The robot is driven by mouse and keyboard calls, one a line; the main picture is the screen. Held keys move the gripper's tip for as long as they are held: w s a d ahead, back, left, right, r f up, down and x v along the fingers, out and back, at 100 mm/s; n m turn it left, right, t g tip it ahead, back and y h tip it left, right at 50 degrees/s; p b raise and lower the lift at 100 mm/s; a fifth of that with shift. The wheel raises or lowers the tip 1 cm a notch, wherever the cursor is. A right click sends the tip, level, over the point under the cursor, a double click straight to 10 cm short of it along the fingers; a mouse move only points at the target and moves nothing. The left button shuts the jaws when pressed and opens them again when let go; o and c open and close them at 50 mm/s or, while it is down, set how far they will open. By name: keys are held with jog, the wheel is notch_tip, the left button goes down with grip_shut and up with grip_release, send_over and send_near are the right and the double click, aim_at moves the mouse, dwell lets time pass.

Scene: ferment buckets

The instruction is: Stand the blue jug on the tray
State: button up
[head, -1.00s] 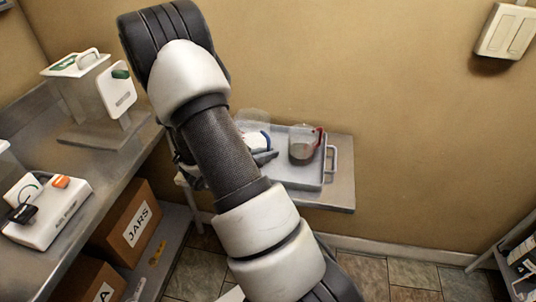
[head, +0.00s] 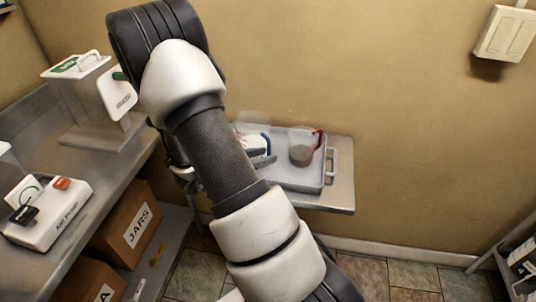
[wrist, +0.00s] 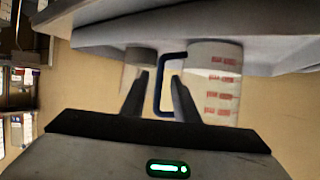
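The blue-handled jug (wrist: 212,85) is clear with red markings. In the inverted wrist view its base meets the grey tray (wrist: 275,50), so it appears to stand upright on it. Its blue handle (wrist: 163,88) lies between the fingers of my gripper (wrist: 160,76), which are apart with gaps beside the handle. In the head view the jug (head: 254,122) is partly hidden behind my arm, at the left part of the tray (head: 305,184). A red-handled jug (head: 301,152) with dark contents stands on the tray's right part.
The tray lies on a metal shelf (head: 343,190) against the wall. A steel counter (head: 95,190) on the left holds a lidded device (head: 98,100) and a white box-shaped device (head: 45,215). Cardboard boxes (head: 128,225) sit below it.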

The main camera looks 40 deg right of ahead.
jog(key=v, duration=0.9)
jog(key=w+a+r+n+t+y, duration=0.5)
jog(key=w+a+r+t+y, duration=0.3)
jog(key=w+a+r, duration=0.35)
jog(key=s+a+r+n+t+y, duration=0.1)
jog(key=s+a+r+n+y, duration=0.2)
jog(key=a+r+n+y, duration=0.4)
jog(key=s+a+r+n+g, duration=0.1)
jog(key=s+a+r, duration=0.1)
jog(key=s, duration=0.3)
jog(key=s+a+r+n+g, duration=0.1)
jog(key=s+a+r, duration=0.1)
jog(key=s, duration=0.3)
jog(key=s+d+n+g, duration=0.1)
jog(key=s+d, duration=0.2)
jog(key=s, duration=0.4)
jog(key=s+d+f+n+g+h+p, duration=0.1)
jog(key=s+d+g, duration=0.1)
jog(key=s, duration=0.4)
jog(key=shift+s+d+f+n+h, duration=0.25)
jog(key=shift+s+d+n+h, duration=0.05)
jog(key=shift+s+d+n, duration=0.15)
